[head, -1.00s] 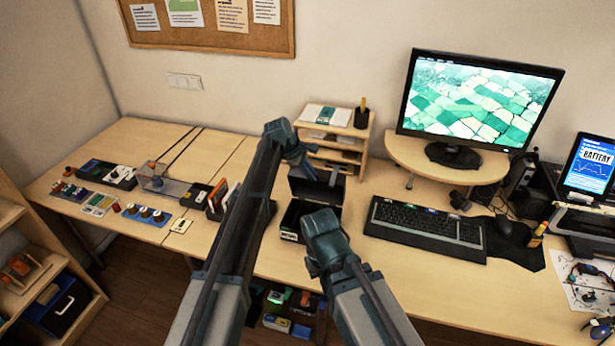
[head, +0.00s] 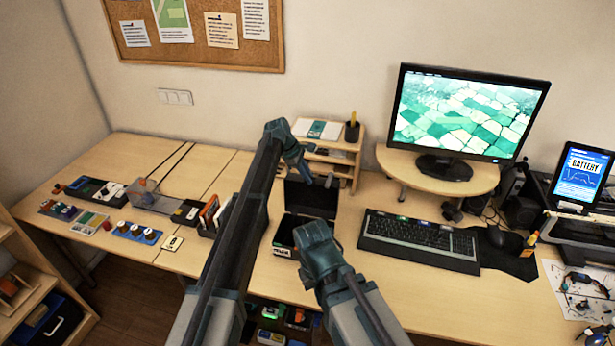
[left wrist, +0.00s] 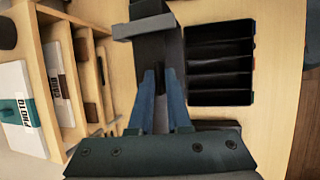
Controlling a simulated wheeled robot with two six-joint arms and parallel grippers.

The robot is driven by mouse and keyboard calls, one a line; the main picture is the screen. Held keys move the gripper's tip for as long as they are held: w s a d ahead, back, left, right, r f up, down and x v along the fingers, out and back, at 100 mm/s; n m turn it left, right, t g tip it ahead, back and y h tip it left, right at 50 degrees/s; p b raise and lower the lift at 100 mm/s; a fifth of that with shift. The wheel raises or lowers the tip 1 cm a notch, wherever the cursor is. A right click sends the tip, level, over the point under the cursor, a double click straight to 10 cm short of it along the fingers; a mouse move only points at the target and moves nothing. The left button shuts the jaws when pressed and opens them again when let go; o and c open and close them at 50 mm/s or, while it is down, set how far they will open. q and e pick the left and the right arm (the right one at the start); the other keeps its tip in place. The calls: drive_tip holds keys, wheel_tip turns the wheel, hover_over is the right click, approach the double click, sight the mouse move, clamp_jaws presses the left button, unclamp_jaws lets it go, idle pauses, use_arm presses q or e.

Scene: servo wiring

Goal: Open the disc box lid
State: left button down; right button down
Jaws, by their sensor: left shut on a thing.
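The disc box (head: 283,241) is a black box on the desk in the middle of the head view. Its dark lid (head: 312,202) stands raised at the back of the box. In the left wrist view the box's slotted inside (left wrist: 220,65) lies open. My left gripper (head: 310,174) is at the lid's upper edge. Its blue fingers (left wrist: 166,90) are shut on the dark lid, seen nearly edge-on. My right gripper (head: 318,250) is near the box's front right, and its arm covers part of the box. Its fingertips are hidden.
A wooden shelf organizer (head: 343,160) stands close behind the lid. A keyboard (head: 420,240) lies to the right, and a monitor (head: 470,112) stands behind it. A rack of coloured cases (head: 211,215) is left of the box, partly behind my left arm.

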use_arm(q)
drive_tip(key=c, duration=1)
unclamp_jaws()
drive_tip(key=shift+d, duration=0.1)
drive_tip(key=shift+r, duration=0.1)
drive_tip(key=p+v, duration=1.2)
drive_tip(key=v, duration=0.1)
drive_tip(key=shift+r, duration=0.35)
